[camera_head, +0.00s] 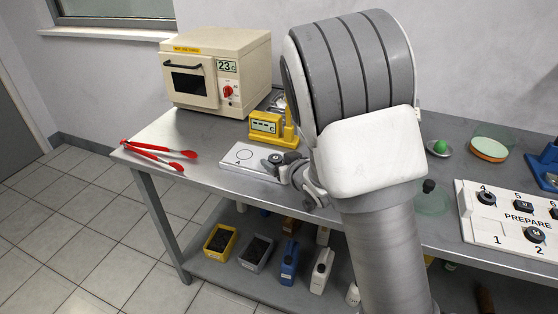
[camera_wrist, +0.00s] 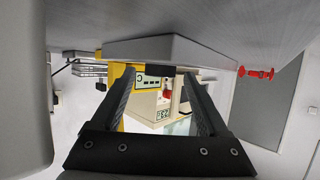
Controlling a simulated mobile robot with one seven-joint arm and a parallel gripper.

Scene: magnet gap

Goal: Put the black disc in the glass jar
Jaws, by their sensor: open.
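My gripper (camera_head: 292,172) is low at the right end of a white plate (camera_head: 242,156) with a printed circle. In the wrist view its two fingers (camera_wrist: 158,76) are apart, with the white plate (camera_wrist: 165,48) just beyond the tips. A dark rounded piece (camera_head: 275,158) shows at the gripper's end over the plate; I cannot tell whether it is the black disc or a finger. A clear greenish glass vessel (camera_head: 434,203), perhaps the jar, stands right of my arm, partly hidden by it. A small black knob-like piece (camera_head: 429,186) shows at its top edge.
A yellow device (camera_head: 265,123) stands behind the plate, and a cream oven (camera_head: 216,70) behind that. Red tongs (camera_head: 158,152) lie at the left. A PREPARE board (camera_head: 515,219) with several dark round pieces is at the right. A green ball (camera_head: 440,146) sits in a small dish.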

